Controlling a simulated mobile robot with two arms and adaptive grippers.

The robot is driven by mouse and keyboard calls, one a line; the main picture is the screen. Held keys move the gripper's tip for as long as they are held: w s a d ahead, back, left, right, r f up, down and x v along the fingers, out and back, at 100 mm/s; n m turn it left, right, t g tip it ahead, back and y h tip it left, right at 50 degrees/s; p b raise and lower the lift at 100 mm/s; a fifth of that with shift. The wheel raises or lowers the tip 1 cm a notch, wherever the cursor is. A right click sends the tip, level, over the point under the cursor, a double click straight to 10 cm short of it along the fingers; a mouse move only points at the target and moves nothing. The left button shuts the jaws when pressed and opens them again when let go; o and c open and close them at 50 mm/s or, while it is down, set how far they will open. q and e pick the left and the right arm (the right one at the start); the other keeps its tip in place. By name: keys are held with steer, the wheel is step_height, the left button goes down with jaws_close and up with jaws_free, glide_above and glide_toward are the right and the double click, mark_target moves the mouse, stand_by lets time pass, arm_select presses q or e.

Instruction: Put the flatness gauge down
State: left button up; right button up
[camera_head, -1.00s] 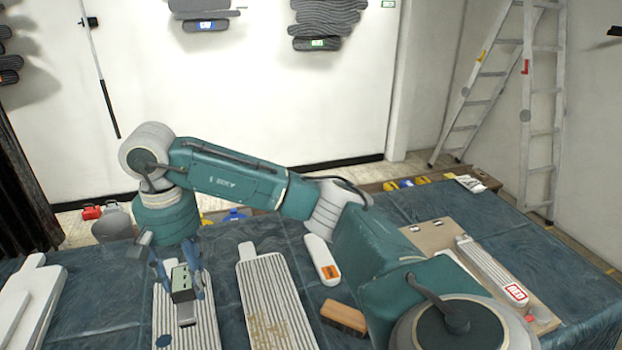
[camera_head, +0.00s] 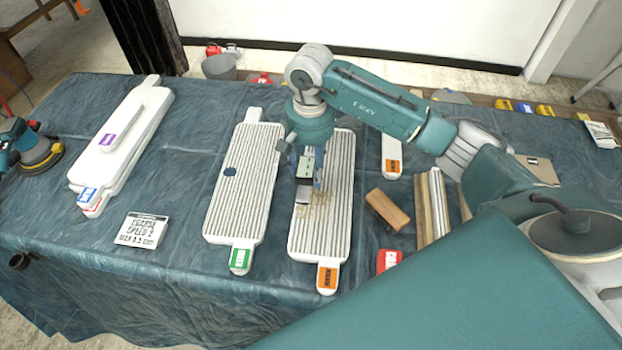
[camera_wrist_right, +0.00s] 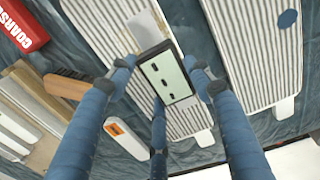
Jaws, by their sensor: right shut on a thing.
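The flatness gauge (camera_head: 306,166) is a small dark-edged block with a pale green face and a metal foot. My right gripper (camera_head: 312,172) is shut on it. In the wrist view the gauge (camera_wrist_right: 166,76) sits between the blue fingers. It is over the ribbed white board with the orange label (camera_head: 335,225), which has a brownish patch by the gauge's foot. I cannot tell whether the foot touches the board. My left gripper is not in view.
A second ribbed board (camera_head: 240,185) with a blue dot and green label lies to the left. A wooden block (camera_head: 387,209) and a red box (camera_head: 389,261) lie to the right. A white card (camera_head: 142,230), a smooth board (camera_head: 143,120) and a sander (camera_head: 35,152) are further left.

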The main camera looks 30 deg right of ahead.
mark_target(310, 185)
steer(key=shift+s+f, duration=0.1)
steer(key=shift+f, duration=1.35)
step_height(310, 185, down, 4)
steer(key=shift+f+p, duration=0.1)
steer(key=shift+p, duration=0.55)
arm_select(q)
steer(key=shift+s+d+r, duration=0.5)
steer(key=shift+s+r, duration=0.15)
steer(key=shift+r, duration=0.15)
arm_select(e)
steer(key=shift+f, duration=0.15)
steer(key=o, duration=1.3)
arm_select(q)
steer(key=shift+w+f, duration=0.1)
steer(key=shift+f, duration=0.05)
